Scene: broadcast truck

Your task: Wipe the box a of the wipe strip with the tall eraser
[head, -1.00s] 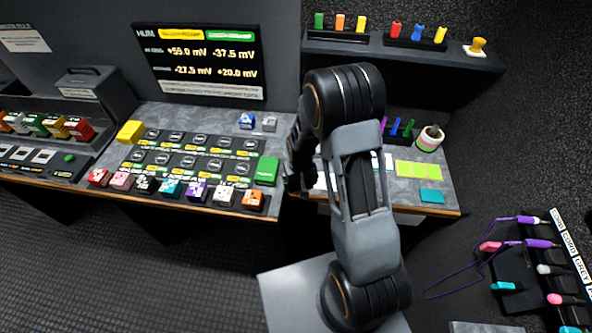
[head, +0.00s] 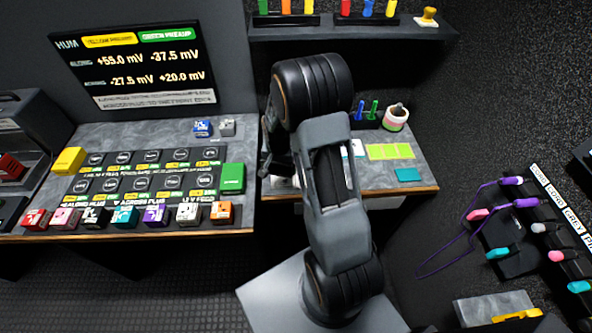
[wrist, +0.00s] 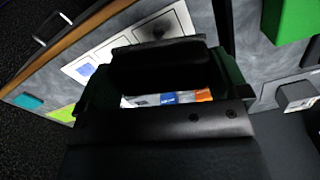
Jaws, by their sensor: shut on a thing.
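My gripper (head: 273,165) is over the front left part of the right-hand desk, partly hidden by my own arm in the head view. In the wrist view my gripper (wrist: 165,95) is shut on an upright item with a white, blue and orange band, which appears to be the tall eraser (wrist: 168,98). Its lower end is hidden by the jaws. The white wipe strip (wrist: 112,46) lies on the desk just beyond the jaws, with a blue scribble and a dark scribble in its boxes. Box letters cannot be read. I cannot tell whether the eraser touches the strip.
A green block (head: 232,178) stands left of my gripper, by a button panel and a row of coloured cubes. A dark shelf (head: 350,30) stands behind.

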